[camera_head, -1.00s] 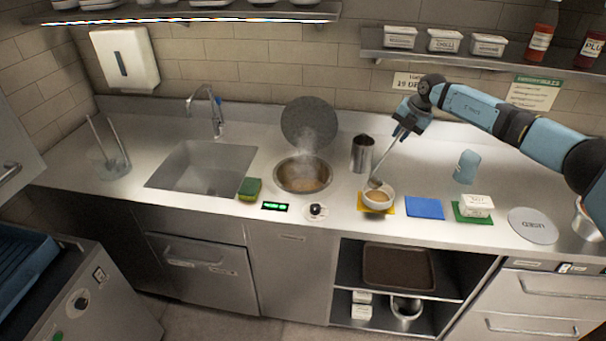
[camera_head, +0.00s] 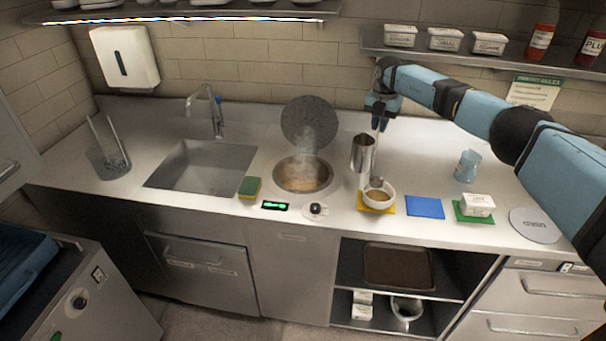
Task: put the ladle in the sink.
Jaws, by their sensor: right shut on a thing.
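My right gripper (camera_head: 382,112) is shut on the upper end of the ladle's thin handle, above the counter. The ladle (camera_head: 376,182) hangs nearly upright, its scoop at the back rim of a small white bowl (camera_head: 378,198) of brown sauce. I cannot tell whether the scoop is inside the bowl or just above it. The bowl stands on a yellow mat (camera_head: 364,207). The sink (camera_head: 202,167) is an empty steel basin at the left of the counter, well away from the ladle. My left gripper is out of view.
A blue mat (camera_head: 425,207) and a white tub (camera_head: 478,204) lie to the right.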

